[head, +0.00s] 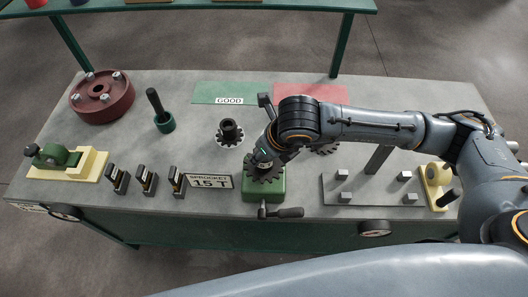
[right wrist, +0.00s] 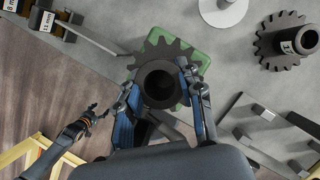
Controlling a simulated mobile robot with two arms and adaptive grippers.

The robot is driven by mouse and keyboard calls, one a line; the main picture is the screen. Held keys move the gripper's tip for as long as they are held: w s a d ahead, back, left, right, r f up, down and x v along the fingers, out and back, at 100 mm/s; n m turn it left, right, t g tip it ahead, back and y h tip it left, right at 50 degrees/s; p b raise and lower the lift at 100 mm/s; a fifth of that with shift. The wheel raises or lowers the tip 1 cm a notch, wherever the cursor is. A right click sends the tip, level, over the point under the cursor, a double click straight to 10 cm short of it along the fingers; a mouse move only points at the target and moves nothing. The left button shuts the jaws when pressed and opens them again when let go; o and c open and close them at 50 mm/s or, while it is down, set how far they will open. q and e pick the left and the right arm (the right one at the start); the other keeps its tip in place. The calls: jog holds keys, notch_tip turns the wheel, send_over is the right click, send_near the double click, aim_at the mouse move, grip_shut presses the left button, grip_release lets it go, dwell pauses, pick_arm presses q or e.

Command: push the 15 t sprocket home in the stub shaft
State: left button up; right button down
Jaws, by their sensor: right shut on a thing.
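A dark toothed sprocket (head: 268,177) with a thick round hub sits over the green block (head: 277,193) near the table's front edge. In the right wrist view the sprocket (right wrist: 160,52) lies flat over the green block (right wrist: 196,57). My right gripper (right wrist: 162,82) is shut on its hub, one finger on each side; it also shows in the head view (head: 262,161). The stub shaft is hidden, and I cannot tell how deep the sprocket sits. What looks like my left gripper (right wrist: 86,120) is small at the lower left of the right wrist view, away from the sprocket.
A "SPROCKET 15 T" sign (head: 209,182) stands left of the block, beside several dark upright gauges (head: 147,181). A crank handle (head: 290,212) juts out in front. A grey plate with pegs (head: 335,190) lies to the right.

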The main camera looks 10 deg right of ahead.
aim_at(264, 163)
dwell(0.4)
jog(key=shift+b, duration=0.5)
dwell(0.5)
jog(key=shift+b, duration=0.5)
jog(key=shift+f+b, duration=2.1)
jog(key=shift+b, duration=0.45)
jog(key=c, duration=0.8)
grip_release()
jog(key=shift+r, duration=0.1)
